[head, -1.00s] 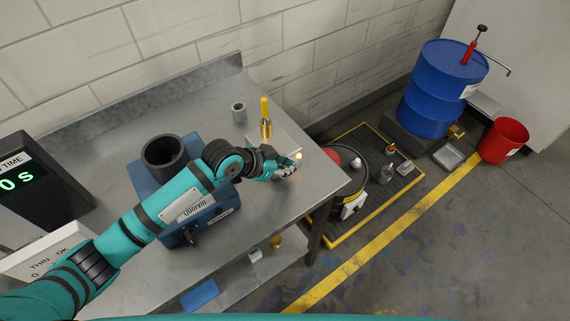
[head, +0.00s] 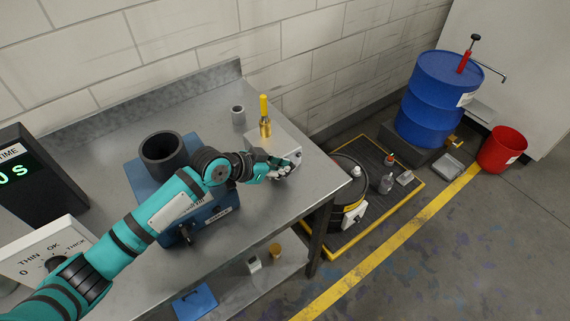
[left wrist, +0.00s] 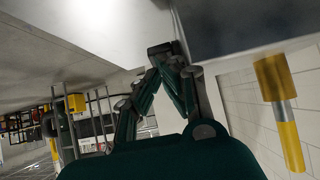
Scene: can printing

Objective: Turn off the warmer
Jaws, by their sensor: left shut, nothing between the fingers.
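A low grey box (head: 286,139) sits near the right end of the metal table, and I take it for the warmer, though no label on it is readable. A yellow-and-brass tool (head: 265,118) stands upright at it; it also shows in the left wrist view (left wrist: 279,105). My left gripper (head: 293,162) is shut and empty at the front of the box. In the left wrist view its fingertips (left wrist: 166,50) are together near a dark box edge; whether they touch is unclear. The gripper hides part of the box front. My right gripper is out of view.
A blue device (head: 205,212) with a dark cup (head: 163,152) stands under my left arm. A small grey cup (head: 238,115) is behind. Right of the table are a dark drum (head: 346,185), a blue drum (head: 436,95) and a red bucket (head: 502,150).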

